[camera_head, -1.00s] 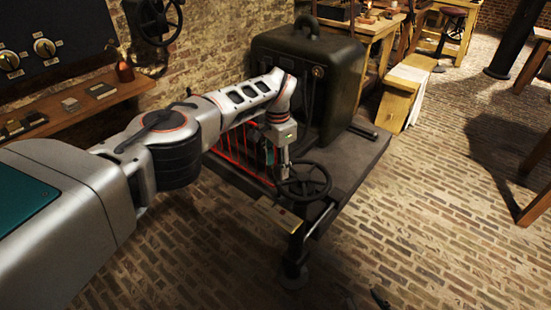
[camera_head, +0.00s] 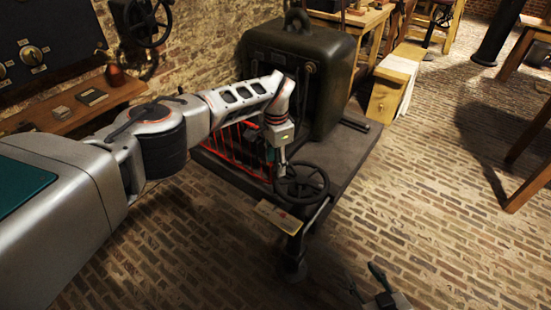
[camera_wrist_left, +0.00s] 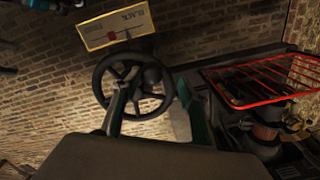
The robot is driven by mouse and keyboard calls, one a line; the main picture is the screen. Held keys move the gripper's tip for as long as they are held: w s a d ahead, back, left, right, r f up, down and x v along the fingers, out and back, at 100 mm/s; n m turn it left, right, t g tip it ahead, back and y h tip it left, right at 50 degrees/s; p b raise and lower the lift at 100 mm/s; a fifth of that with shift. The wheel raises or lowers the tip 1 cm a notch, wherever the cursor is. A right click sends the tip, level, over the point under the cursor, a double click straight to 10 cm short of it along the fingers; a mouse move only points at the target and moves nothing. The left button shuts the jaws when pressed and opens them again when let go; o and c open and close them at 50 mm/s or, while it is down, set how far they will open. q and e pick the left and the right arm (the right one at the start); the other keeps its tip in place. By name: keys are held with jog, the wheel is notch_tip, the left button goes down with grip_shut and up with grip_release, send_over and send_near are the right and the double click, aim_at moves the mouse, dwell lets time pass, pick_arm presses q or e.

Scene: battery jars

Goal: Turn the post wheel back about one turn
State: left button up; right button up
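The post wheel (camera_head: 301,183) is a dark spoked handwheel at the front corner of the dark bench; it also shows in the left wrist view (camera_wrist_left: 104,70). My left gripper (camera_head: 281,170) is at the wheel's left side, pointing down. In the left wrist view its two fingers (camera_wrist_left: 155,103) are apart, one over the wheel's spokes and one by the right rim. Part of the rim lies between them; contact cannot be told. My right gripper (camera_head: 365,282) is at the bottom edge of the head view, its fingers apart and empty, away from the wheel.
A cream label plate (camera_head: 279,217) sits just in front of the wheel; its pointer scale shows in the left wrist view (camera_wrist_left: 115,27). A red wire rack (camera_head: 228,148) and a large dark cabinet (camera_head: 292,60) stand on the bench behind. Brick floor (camera_head: 430,220) to the right is clear.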

pick_arm(q)
jog(key=shift+a, duration=0.15)
jog(key=shift+r+p, duration=2.85)
jog(key=shift+r, duration=0.4)
jog(key=shift+r+b, duration=0.3)
jog(key=shift+r, duration=0.8)
